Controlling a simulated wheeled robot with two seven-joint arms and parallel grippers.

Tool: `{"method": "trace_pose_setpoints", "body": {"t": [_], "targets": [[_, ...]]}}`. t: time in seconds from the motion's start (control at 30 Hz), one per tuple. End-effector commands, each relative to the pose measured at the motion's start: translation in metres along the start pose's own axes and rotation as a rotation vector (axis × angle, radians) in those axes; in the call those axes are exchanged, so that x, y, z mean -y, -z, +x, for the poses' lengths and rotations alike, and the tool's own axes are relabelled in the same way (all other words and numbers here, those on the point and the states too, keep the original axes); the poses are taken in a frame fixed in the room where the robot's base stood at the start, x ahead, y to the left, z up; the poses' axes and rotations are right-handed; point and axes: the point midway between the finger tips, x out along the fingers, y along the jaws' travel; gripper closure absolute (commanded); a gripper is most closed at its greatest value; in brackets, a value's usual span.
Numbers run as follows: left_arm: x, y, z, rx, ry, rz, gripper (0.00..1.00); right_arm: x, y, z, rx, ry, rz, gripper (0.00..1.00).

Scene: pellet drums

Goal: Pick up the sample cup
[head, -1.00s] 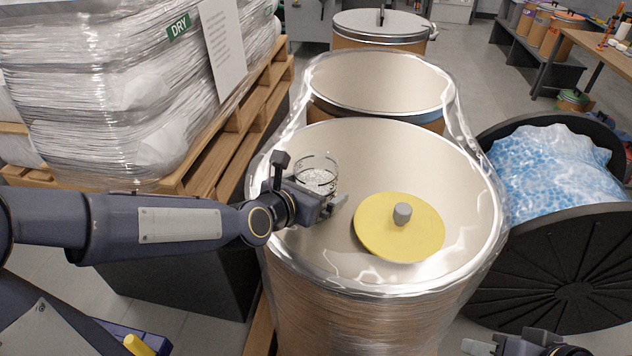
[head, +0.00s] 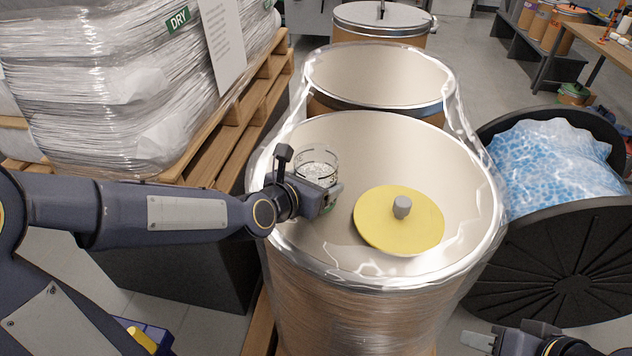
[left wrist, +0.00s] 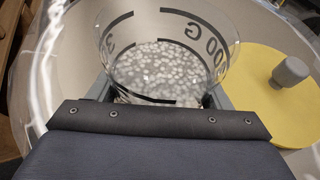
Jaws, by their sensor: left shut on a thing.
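The sample cup (head: 316,160) is a clear cup with black markings, holding white pellets. It sits inside the nearest drum (head: 440,150), at its left side. In the left wrist view the cup (left wrist: 165,60) stands upright between the two grey fingers. My left gripper (head: 328,196) is shut on the cup. The gripper covers much of the cup's lower part, so I cannot tell whether its base touches anything. My right gripper (head: 480,342) is at the bottom right, outside the drum and partly cut off by the frame. Its finger gap does not show clearly.
A yellow disc (head: 385,228) with a grey knob lies in the drum, right of the cup. A second open drum (head: 380,75) stands behind. A wrapped pallet load (head: 110,90) is at left. A black tipped container (head: 560,250) with a blue-white bag is at right.

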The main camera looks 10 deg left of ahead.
Motion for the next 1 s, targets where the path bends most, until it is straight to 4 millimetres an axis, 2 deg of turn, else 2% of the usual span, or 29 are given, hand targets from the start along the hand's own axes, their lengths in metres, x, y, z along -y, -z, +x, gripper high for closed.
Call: {"method": "trace_pose_setpoints", "body": {"t": [0.17, 0.37, 0.47, 0.67, 0.77, 1.0], "targets": [[-0.001, -0.008, -0.003, 0.004, -0.003, 0.0, 0.58, 0.001, 0.001, -0.002, 0.0, 0.0, 0.0, 0.64], [0.0, -0.034, -0.013, 0.007, -0.002, 0.001, 0.58, 0.003, 0.004, -0.007, 0.0, 0.0, 0.0, 0.64], [-0.018, -0.044, -0.025, 0.011, -0.01, 0.0, 0.58, -0.001, -0.001, 0.002, 0.0, 0.0, 0.0, 0.64], [-0.048, -0.078, -0.055, 0.01, -0.008, 0.0, 0.58, -0.004, -0.004, 0.009, 0.0, 0.0, 0.0, 0.64], [-0.07, -0.077, -0.065, 0.011, -0.01, -0.001, 0.58, -0.013, -0.014, 0.027, 0.0, 0.0, 0.0, 0.64], [-0.108, -0.092, -0.091, 0.005, -0.006, 0.0, 0.58, -0.014, -0.015, 0.031, 0.0, 0.0, 0.0, 0.64]]}}
